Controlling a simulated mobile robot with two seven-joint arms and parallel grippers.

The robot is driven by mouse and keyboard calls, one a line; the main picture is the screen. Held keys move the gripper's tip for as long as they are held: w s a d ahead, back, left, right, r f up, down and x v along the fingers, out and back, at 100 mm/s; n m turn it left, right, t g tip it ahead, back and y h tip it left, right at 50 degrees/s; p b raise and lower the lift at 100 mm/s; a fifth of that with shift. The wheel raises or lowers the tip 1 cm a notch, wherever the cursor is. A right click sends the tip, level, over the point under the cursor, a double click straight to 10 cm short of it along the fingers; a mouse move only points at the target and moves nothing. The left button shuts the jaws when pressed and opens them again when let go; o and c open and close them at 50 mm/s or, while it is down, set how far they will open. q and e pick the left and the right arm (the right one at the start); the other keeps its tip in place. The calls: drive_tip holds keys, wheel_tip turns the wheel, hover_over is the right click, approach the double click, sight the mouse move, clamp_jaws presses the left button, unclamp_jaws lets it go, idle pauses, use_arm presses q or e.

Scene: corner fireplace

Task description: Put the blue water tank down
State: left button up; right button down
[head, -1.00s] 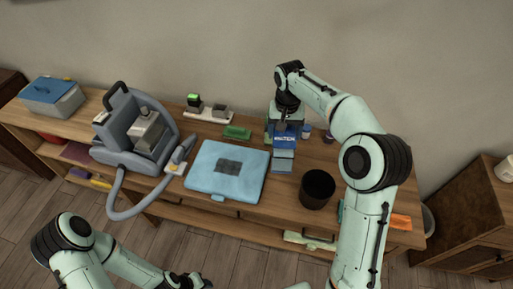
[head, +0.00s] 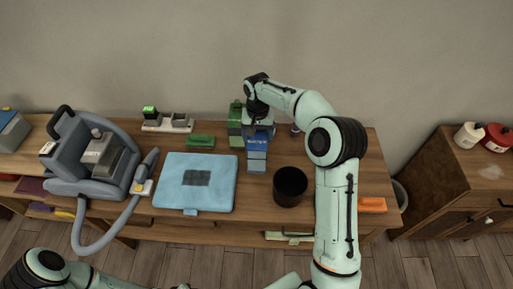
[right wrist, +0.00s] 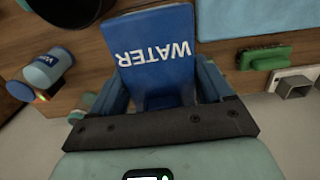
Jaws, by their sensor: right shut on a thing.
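The blue water tank (head: 257,147) is at the back of the wooden table, right of the light blue case. In the right wrist view the tank (right wrist: 158,50) shows its white WATER lettering upside down, between the blue fingers. My right gripper (head: 258,131) is shut on it from above. The gripper also shows in the right wrist view (right wrist: 165,90). I cannot tell whether the tank's underside touches the table. My left arm shows at the bottom left; its gripper is out of view.
The light blue case (head: 195,182) lies left of the tank. A black cup (head: 290,186) stands to its front right, and a green brush (head: 201,141) lies to its left. A grey machine with a hose (head: 92,155) fills the table's left. Green bottles (head: 235,118) stand close behind the tank.

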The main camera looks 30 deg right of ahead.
use_arm(q)
drive_tip(key=shift+s+f, duration=0.3)
use_arm(e)
drive_tip(key=shift+w+f, duration=0.1)
drive_tip(key=shift+f, duration=3.3)
drive_tip(key=shift+f, duration=0.2)
unclamp_jaws()
drive_tip(key=shift+r, duration=0.1)
wheel_tip(320, 180, up, 12)
drive_tip(key=shift+r+p, duration=0.1)
drive_tip(key=shift+p, duration=0.3)
use_arm(q)
drive_tip(key=shift+w+r, duration=0.7)
drive_tip(key=shift+w, duration=0.15)
